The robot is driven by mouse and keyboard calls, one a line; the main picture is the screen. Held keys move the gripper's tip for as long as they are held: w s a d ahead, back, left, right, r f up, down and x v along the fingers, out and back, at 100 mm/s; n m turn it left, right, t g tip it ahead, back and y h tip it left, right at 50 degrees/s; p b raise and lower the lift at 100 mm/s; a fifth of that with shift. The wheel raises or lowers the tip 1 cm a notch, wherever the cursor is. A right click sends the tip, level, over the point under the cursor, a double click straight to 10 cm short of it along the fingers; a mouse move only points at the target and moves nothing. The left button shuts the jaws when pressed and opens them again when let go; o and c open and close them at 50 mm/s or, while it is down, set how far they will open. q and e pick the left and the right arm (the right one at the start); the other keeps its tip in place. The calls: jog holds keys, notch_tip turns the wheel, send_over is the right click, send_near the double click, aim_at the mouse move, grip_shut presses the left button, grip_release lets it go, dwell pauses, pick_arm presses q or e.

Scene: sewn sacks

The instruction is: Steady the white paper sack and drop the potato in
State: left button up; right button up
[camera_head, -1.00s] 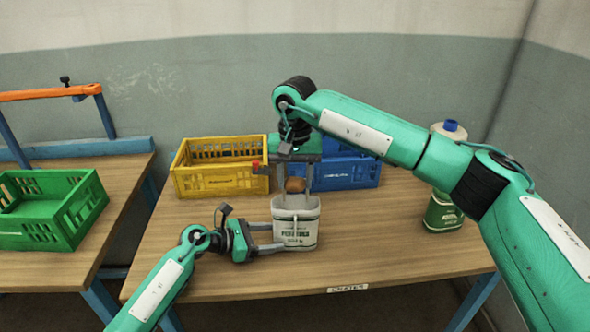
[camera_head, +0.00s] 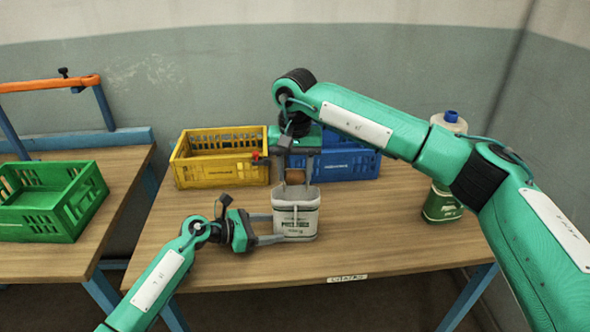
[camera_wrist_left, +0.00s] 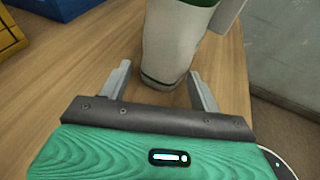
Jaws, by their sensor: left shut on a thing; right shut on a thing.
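The white paper sack (camera_head: 295,226) with dark print stands upright and open-topped on the wooden table. It also shows in the left wrist view (camera_wrist_left: 178,40), with a green band near its base. My left gripper (camera_head: 276,227) comes in from the left and is shut on the sack's side, its fingers low on either side. The brown potato (camera_head: 296,176) is between the fingers of my right gripper (camera_head: 296,179), which points down and is shut on it. The potato is just above the sack's mouth in the head view. The sack's inside is mostly hidden.
A yellow crate (camera_head: 220,179) and a blue crate (camera_head: 346,169) stand behind the sack. A green-and-white container with a blue cap (camera_head: 451,117) stands at the right, partly behind my right arm. A green crate (camera_head: 38,222) is on the left table.

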aim_at(295, 171)
jog(key=shift+f, duration=0.25)
jog(key=shift+f, duration=2.05)
jog(key=o, duration=0.9)
notch_tip(295, 171, up, 12)
